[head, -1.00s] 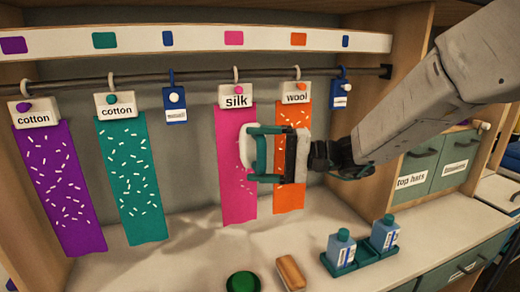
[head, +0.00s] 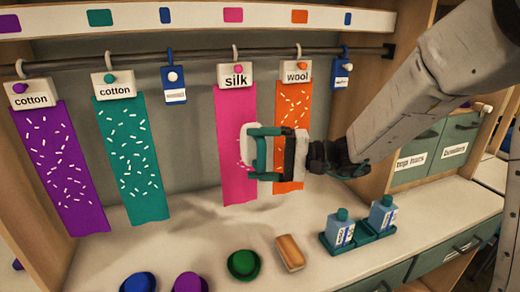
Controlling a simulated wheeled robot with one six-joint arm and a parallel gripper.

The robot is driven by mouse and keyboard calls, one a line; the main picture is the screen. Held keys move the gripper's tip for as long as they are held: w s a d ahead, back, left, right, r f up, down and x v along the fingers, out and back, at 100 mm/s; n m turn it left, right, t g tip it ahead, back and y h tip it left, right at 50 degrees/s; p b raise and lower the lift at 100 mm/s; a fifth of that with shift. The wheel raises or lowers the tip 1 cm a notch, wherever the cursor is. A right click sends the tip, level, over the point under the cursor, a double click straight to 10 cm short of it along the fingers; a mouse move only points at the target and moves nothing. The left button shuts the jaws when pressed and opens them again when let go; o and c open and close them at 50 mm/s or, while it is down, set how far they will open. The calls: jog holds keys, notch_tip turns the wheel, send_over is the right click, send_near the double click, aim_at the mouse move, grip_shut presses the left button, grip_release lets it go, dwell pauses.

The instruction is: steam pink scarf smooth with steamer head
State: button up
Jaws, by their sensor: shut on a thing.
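The pink scarf (head: 238,190) hangs from the rail on a clip labelled silk (head: 236,74). Its visible upper part and lower end look smooth, with few or no white marks showing. My gripper (head: 278,153) is shut on the steamer head (head: 251,152), a white and teal piece. The steamer head is in front of the pink scarf's right edge and hides part of it. I cannot tell whether it touches the cloth. My gripper also covers part of the orange scarf (head: 292,103), labelled wool.
A purple scarf (head: 62,165) and a teal scarf (head: 132,160), both labelled cotton, hang at left with white marks. Below are a green hat (head: 243,264), a brush (head: 290,252) and bottles (head: 340,227) in a teal tray.

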notch_tip(320, 180, down, 10)
dwell(1.7)
jog(key=shift+f, duration=0.1)
dwell(1.4)
